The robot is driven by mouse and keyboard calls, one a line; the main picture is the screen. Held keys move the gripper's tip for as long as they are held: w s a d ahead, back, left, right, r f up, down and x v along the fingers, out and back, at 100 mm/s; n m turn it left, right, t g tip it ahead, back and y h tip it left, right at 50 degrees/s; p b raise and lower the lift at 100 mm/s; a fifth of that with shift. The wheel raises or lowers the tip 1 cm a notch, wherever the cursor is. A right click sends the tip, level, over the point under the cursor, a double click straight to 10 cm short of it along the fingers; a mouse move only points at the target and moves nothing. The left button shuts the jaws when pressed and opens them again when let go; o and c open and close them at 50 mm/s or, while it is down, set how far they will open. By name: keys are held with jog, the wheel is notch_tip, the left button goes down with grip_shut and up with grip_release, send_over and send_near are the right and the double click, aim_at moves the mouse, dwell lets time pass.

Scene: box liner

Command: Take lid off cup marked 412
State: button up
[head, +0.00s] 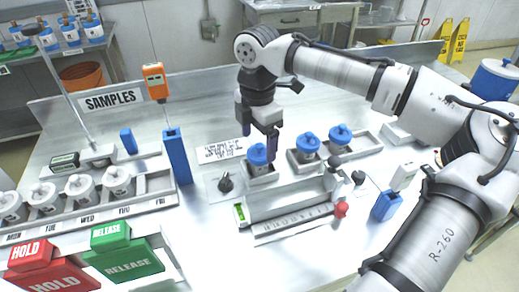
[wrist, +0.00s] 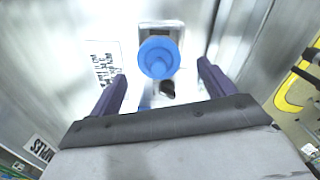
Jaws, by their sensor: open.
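In the wrist view, a round blue lid (wrist: 157,57) shows beyond the open fingers of my gripper (wrist: 158,78), in line with the gap.
A ruled metal tray (head: 292,222) with a red knob lies in front of the cups. A tall blue holder (head: 177,156) with an orange-topped probe (head: 154,82) stands to the left. White-lidded cups (head: 80,188) sit in a day-labelled rack. Red HOLD (head: 50,275) and green RELEASE (head: 125,259) blocks are front left.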

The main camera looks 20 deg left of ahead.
aim_at(259, 151)
jog(key=shift+f, duration=1.5)
jog(key=c, duration=1)
